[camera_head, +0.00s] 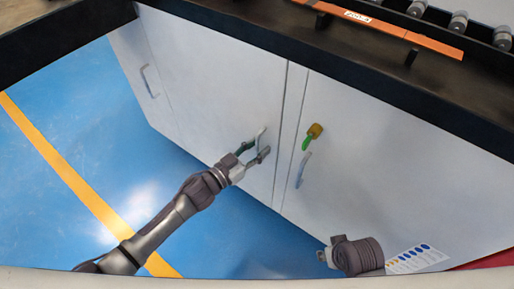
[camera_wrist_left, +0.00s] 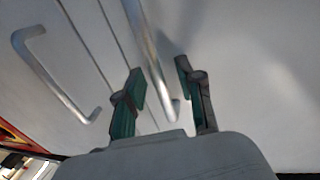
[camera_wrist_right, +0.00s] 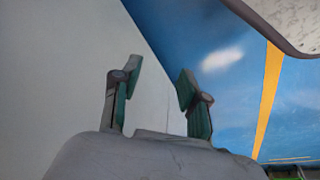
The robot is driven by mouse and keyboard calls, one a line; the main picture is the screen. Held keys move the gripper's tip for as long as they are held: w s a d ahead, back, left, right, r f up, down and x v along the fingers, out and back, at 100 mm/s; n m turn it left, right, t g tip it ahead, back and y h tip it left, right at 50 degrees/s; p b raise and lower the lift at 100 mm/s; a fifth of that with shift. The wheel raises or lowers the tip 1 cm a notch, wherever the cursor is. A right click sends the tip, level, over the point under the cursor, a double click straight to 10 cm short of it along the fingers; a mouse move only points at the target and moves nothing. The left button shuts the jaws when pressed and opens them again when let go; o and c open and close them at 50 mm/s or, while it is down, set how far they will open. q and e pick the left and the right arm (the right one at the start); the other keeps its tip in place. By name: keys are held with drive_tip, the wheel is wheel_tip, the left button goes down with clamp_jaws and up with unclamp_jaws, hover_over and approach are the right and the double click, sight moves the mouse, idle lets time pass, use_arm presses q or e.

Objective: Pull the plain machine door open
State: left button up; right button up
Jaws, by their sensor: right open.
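The plain machine door (camera_head: 215,90) is a pale grey panel that looks shut, flush with its neighbours. Its silver bar handle (camera_head: 262,136) also shows in the left wrist view (camera_wrist_left: 150,62). My left gripper (camera_head: 257,154) is at this handle, fingers apart. In the left wrist view the handle's end lies between the two green-padded fingertips (camera_wrist_left: 160,85), with gaps visible; I cannot tell whether either finger touches it. My right gripper (camera_wrist_right: 157,85) is open and empty, low in front of the cabinet; in the head view its fingers are mostly hidden.
The door to the right has a yellow lock with a green key (camera_head: 308,136) and its own handle (camera_head: 303,170). Another handle (camera_head: 150,82) is on the far-left panel. A black ledge (camera_head: 330,62) overhangs the doors. Blue floor (camera_head: 75,105) with a yellow line is clear at left.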

use_arm(q)
clamp_jaws()
idle(0.3)
